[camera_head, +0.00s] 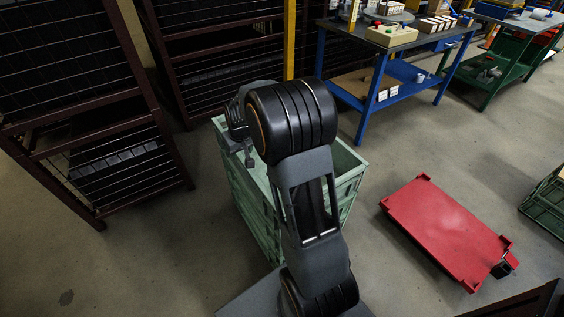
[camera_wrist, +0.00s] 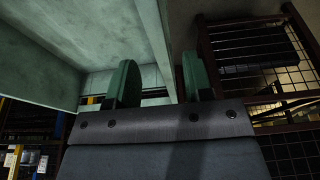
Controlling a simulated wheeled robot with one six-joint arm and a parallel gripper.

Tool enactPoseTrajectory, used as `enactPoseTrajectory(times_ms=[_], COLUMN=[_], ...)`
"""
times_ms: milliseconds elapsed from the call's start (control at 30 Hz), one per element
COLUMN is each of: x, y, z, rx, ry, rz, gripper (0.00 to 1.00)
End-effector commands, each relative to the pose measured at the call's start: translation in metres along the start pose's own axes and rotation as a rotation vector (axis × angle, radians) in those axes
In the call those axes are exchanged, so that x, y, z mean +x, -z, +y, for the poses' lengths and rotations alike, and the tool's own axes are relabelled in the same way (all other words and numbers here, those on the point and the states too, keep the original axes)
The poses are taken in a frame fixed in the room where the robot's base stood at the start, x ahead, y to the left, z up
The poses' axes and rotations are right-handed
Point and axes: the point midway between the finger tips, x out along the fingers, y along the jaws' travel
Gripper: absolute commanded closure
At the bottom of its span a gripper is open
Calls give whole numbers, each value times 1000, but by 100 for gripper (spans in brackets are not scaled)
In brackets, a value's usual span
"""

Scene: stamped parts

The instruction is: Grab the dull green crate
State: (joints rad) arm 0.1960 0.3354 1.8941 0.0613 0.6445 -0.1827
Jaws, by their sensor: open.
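The dull green crate (camera_head: 250,205) stands on the floor in the middle of the head view, partly hidden behind my arm. My gripper (camera_head: 243,152) is at the crate's upper left side, by its rim. In the wrist view, my gripper (camera_wrist: 160,85) shows two green fingers spread apart. The crate's pale green wall (camera_wrist: 105,25) fills the upper left there, and its edge runs down between the fingers. The left finger overlaps the wall and the right finger is beyond its edge. I cannot tell whether either finger touches it.
A red low platform (camera_head: 445,230) lies on the floor to the right. A blue workbench (camera_head: 352,85) stands behind the crate. Dark mesh racks (camera_head: 100,130) stand at the left. Another green crate (camera_head: 548,205) is at the right edge. Floor is clear between crate and platform.

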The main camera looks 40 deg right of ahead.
Motion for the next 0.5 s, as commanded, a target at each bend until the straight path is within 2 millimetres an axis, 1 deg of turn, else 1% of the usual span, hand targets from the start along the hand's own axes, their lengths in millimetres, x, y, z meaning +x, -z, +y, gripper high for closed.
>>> enactPoseTrajectory(times_ms=[33,100,367,500], x=[8,13,23,38], y=[-1,0,0,0], z=[0,0,0,0], rx=[0,0,0,0], ry=[1,0,0,1], rz=[-2,0,-1,-2], gripper=[53,53,53,53])
